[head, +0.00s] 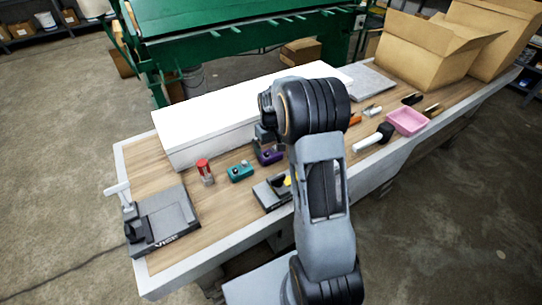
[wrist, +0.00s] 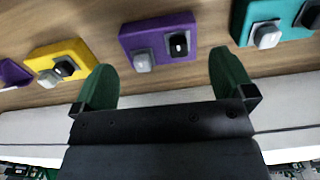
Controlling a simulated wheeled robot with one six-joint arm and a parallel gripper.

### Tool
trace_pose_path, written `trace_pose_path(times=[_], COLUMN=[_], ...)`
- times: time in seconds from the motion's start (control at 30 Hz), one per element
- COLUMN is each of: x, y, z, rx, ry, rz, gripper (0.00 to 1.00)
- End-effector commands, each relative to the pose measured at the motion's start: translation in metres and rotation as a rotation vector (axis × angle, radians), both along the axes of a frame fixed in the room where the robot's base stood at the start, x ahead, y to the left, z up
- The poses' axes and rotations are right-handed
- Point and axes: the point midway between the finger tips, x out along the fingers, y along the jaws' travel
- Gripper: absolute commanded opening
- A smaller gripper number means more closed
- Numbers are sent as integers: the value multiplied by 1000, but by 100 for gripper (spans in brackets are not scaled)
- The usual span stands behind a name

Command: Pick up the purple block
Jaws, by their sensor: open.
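The purple block (wrist: 160,40) lies on the wooden bench top, with a grey knob and a black switch on its upper face. It also shows in the head view (head: 269,157), partly hidden by my arm. My gripper (wrist: 166,82) is open and empty. In the wrist view its two green fingers are spread wide, and the purple block appears beyond their tips, roughly centred between them. The fingers do not enclose the block. In the head view my arm largely hides the gripper.
A teal block (wrist: 272,22) and a yellow block (wrist: 62,62) flank the purple one. A red can (head: 205,171), a vise (head: 165,222) and a long white box (head: 235,115) are close by. A pink tray (head: 407,122) and cardboard boxes (head: 425,50) stand to the right.

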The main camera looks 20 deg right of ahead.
Motion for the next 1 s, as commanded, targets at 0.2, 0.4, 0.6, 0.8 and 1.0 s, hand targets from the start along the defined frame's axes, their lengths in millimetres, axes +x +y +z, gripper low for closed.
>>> trace_pose_path(times=[0.2,0.4,0.6,0.8,1.0], x=[2,3,3,3,3], y=[-1,-1,-1,-1,-1], z=[-29,-46,-48,-48,-48], rx=[1,1,0,0,0], ry=[5,2,1,1,1], rz=[0,0,1,1,1], gripper=[100,100,100,88,69])
